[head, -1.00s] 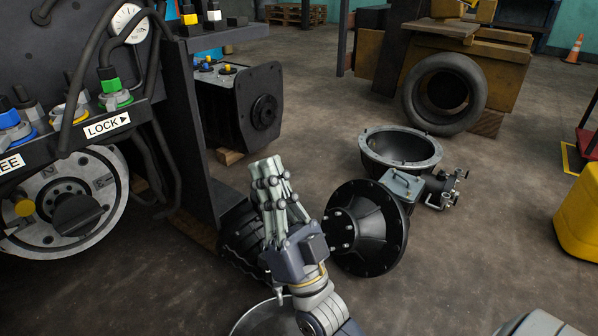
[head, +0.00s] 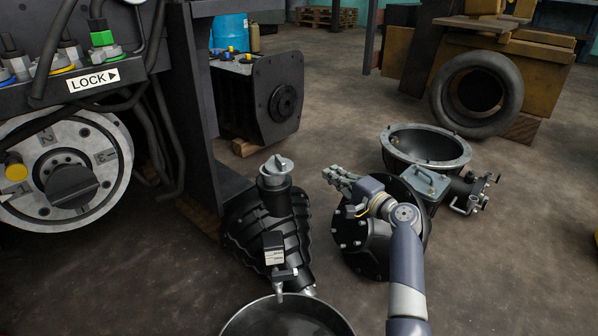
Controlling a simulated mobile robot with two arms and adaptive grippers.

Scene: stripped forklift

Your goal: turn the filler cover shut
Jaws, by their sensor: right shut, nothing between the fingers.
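The filler cover looks to be the grey cap (head: 276,167) with a raised wing-shaped grip, on top of the neck of a black ribbed housing (head: 240,226) on the floor. From this view I cannot tell how far it is turned. My right gripper (head: 333,178) is shut and empty. My left gripper is not in view.
A dark metal basin (head: 285,318) stands at the front. A black motor block (head: 283,100), an open grey-rimmed bowl (head: 455,152) and a tire (head: 478,90) stand behind.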

